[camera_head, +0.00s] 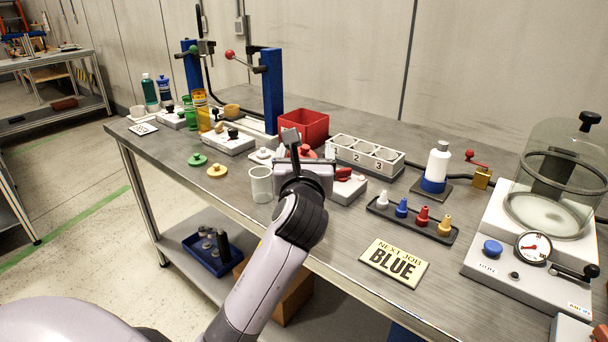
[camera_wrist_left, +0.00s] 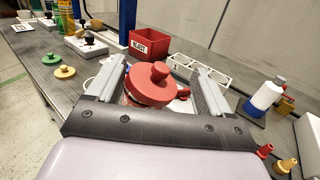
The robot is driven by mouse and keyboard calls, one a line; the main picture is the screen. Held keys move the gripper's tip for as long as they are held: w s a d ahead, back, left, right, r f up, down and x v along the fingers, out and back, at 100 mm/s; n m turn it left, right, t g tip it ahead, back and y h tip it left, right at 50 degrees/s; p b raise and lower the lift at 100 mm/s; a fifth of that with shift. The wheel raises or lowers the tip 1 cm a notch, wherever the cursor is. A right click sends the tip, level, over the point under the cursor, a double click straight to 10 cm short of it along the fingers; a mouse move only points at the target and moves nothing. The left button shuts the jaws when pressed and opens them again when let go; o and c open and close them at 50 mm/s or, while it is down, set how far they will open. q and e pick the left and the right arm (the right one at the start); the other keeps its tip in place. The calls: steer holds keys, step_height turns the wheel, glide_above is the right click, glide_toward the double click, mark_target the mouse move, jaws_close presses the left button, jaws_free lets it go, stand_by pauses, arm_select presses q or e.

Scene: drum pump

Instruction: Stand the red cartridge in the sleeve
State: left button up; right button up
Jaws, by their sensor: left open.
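My left gripper (camera_head: 292,150) is over the front middle of the bench, with its fingers apart. In the left wrist view, a round red piece with a knob on top (camera_wrist_left: 153,84) sits between the open fingers (camera_wrist_left: 155,90). I cannot tell whether either finger touches it. In the head view the red piece (camera_head: 306,152) shows only partly behind my gripper. Its lower part is hidden, so I cannot tell if a cartridge body is below it. A pale, open-topped cylinder (camera_head: 260,183), possibly the sleeve, stands upright just left of my gripper.
A red bin (camera_head: 303,127) and a white numbered rack (camera_head: 364,156) stand behind my gripper. A green cap (camera_head: 197,160) and a yellow cap (camera_head: 217,171) lie at left.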

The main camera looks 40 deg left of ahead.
arm_select(q)
steer(key=v, duration=0.8)
steer(key=shift+s, duration=0.25)
steer(key=shift+d, duration=0.1)
steer(key=s+d+f+n+g+h, duration=0.1)
steer(key=s+f+n+g+h, duration=0.25)
steer(key=f+n, duration=0.45)
steer(key=s+f+n+g+h, duration=0.2)
steer(key=s+f+n, duration=0.3)
steer(key=f, duration=0.4)
steer(key=s+d+f+n+g+h, duration=0.25)
steer(key=s+f+n, duration=0.25)
steer(key=s+n, duration=0.25)
steer(key=s+d+f+n+g+h, duration=0.2)
steer(key=s+f+n+g, duration=0.25)
steer(key=s+n, duration=0.3)
steer(key=w+d+f+m+t+h+p, duration=0.1)
steer(key=w+d+f+t+h+p, duration=0.1)
steer(key=t, duration=0.6)
steer(key=p+x, duration=0.3)
steer(key=x, duration=0.2)
steer(key=shift+w, duration=0.35)
